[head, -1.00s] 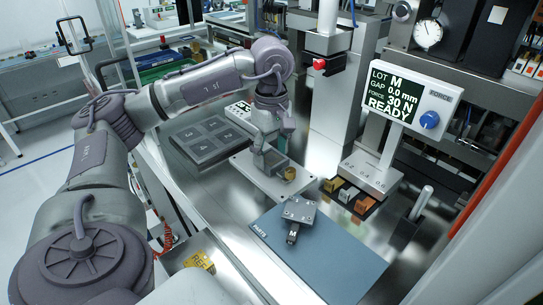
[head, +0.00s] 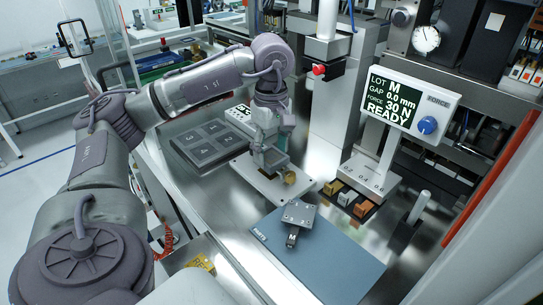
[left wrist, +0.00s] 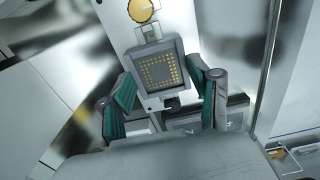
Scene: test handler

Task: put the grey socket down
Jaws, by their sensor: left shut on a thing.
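The grey socket (left wrist: 160,70) is a square block with rows of gold contacts on its face. In the left wrist view it sits between the teal pads of my left gripper (left wrist: 165,100), which is shut on it. In the head view my left gripper (head: 270,157) points down at the white plate (head: 262,184), beside a brass knob (head: 290,177). I cannot tell whether the socket touches the plate; the gripper hides most of it there. My right gripper is not in view.
A grey tray with numbered pads (head: 228,156) lies left of the plate. A blue mat (head: 330,262) in front carries a metal clamp-like part (head: 298,213). Gold, silver and copper blocks (head: 364,209) stand to the right, below a display (head: 402,105) reading READY.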

